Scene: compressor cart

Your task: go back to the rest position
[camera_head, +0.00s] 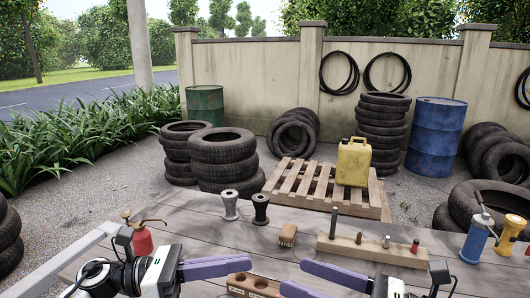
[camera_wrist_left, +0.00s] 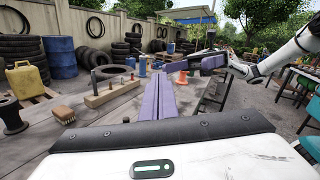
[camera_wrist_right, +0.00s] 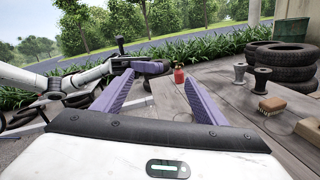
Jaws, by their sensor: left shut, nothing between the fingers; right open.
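My left gripper (camera_head: 250,263) reaches in over the near edge of the wooden table (camera_head: 190,215), with its purple fingers together and nothing between them. In the left wrist view its fingers (camera_wrist_left: 165,80) lie side by side, pointing ahead. My right gripper (camera_head: 293,276) is to the right of it, with its purple fingers spread apart and empty. In the right wrist view a clear gap shows between its fingers (camera_wrist_right: 158,78). Both grippers are apart from the table's objects. No rest position is marked in view.
The table holds a red oil can (camera_head: 142,238), grey and black spools (camera_head: 261,209), a brush (camera_head: 288,234), a wooden rail with pegs (camera_head: 340,246), a block with holes (camera_head: 245,284) and blue and yellow tools (camera_head: 476,240). Behind stand a pallet (camera_head: 305,177), tyres and drums.

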